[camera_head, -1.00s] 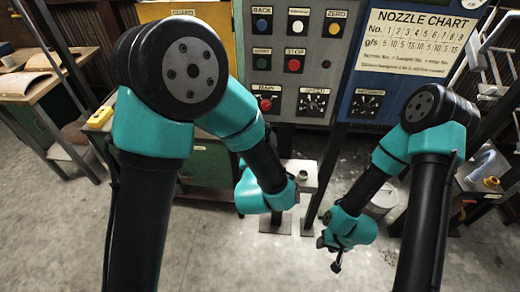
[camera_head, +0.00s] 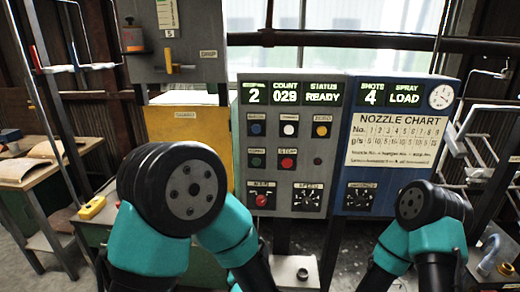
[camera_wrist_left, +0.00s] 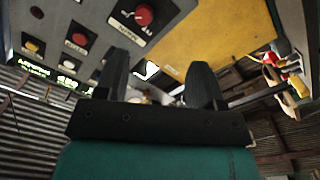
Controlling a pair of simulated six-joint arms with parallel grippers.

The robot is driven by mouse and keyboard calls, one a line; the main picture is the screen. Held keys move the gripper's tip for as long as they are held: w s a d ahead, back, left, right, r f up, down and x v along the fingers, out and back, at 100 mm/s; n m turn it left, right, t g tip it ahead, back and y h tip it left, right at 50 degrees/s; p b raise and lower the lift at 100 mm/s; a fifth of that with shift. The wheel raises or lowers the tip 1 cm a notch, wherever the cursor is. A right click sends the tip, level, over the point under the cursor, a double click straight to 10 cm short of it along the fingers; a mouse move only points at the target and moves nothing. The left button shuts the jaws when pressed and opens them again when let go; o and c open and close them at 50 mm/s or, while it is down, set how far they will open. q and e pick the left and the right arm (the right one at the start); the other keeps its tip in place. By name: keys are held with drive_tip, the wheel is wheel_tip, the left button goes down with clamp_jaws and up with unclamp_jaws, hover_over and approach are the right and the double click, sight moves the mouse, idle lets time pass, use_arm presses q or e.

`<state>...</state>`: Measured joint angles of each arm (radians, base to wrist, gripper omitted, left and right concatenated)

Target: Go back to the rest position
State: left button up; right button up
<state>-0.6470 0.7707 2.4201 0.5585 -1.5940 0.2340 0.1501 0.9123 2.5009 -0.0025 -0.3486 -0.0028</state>
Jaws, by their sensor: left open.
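My left gripper (camera_wrist_left: 160,85) shows in the left wrist view with its two black fingers apart and nothing visible between them. It is near the grey control panel (camera_head: 281,190), whose red knob (camera_wrist_left: 143,14) shows above the fingers in the wrist view. In the head view my left and right arms come up from below, and both grippers are out of the picture. The right gripper cannot be seen.
A blue panel (camera_head: 372,200) with a nozzle chart (camera_head: 398,137) stands right of the grey panel. A yellow panel (camera_head: 180,124) is at left. A wooden bench (camera_head: 25,170) is at far left. Pipes and racks (camera_head: 480,140) are at right.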

use_arm(q)
drive_tip(key=s+a+f+m+g, duration=0.1)
drive_tip(key=a+f+g, duration=0.35)
drive_tip(key=f, duration=0.55)
drive_tip(key=a+f+m+g, duration=0.1)
drive_tip(key=a+f+g, duration=0.4)
drive_tip(key=f, duration=0.4)
drive_tip(key=s+a+f+m+g+h, duration=0.1)
drive_tip(key=s+a+f+g+h, duration=0.1)
drive_tip(key=s+a+f+g, duration=0.6)
drive_tip(key=s+a+f, duration=0.2)
drive_tip(key=s+f, duration=0.2)
drive_tip(key=s, duration=0.2)
drive_tip(key=shift+a+m, duration=0.3)
drive_tip(key=shift+f, duration=0.1)
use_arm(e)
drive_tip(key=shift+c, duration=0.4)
